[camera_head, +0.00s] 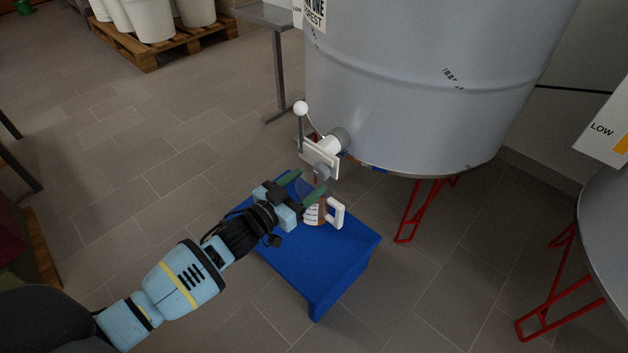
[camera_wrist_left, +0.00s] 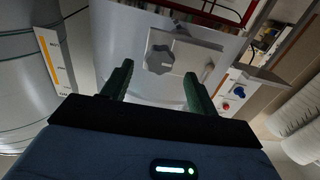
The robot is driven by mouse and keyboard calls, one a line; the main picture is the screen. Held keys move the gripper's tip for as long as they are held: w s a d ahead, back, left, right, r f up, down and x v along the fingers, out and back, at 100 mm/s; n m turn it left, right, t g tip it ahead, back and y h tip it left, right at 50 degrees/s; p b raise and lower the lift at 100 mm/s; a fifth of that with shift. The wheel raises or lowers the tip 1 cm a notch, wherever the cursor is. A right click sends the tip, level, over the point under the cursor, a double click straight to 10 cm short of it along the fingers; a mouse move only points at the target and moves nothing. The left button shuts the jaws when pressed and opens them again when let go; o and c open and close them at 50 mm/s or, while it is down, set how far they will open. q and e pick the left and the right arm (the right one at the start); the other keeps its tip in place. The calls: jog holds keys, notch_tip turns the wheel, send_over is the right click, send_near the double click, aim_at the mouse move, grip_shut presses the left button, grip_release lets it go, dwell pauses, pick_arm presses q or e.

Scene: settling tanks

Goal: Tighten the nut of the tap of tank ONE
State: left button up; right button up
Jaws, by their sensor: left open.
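The big grey-blue tank (camera_head: 420,80) carries a tap with a white plate (camera_head: 318,152) and a white ball-ended lever (camera_head: 301,110) standing upright. My left gripper (camera_head: 308,181) is open just in front of and below the tap. In the left wrist view the green fingers of my left gripper (camera_wrist_left: 158,72) stand apart, with the nut between and beyond their tips, apparently untouched. My right gripper is not in view.
A jug with a white handle (camera_head: 337,213) stands on a blue stool (camera_head: 340,265) below the tap and my gripper. Red tank legs (camera_head: 415,212) stand behind. Another tank (camera_head: 605,240) is at right. A panel with red and blue knobs (camera_wrist_left: 239,92) shows. Floor at left is open.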

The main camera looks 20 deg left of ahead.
aim_at(319, 174)
pick_arm(q)
jog(key=shift+b+x, duration=0.35)
jog(key=shift+x, duration=0.7)
jog(key=shift+w+d, duration=0.2)
jog(key=shift+w, duration=0.2)
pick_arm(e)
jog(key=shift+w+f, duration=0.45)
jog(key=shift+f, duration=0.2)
pick_arm(q)
jog(key=c, duration=1)
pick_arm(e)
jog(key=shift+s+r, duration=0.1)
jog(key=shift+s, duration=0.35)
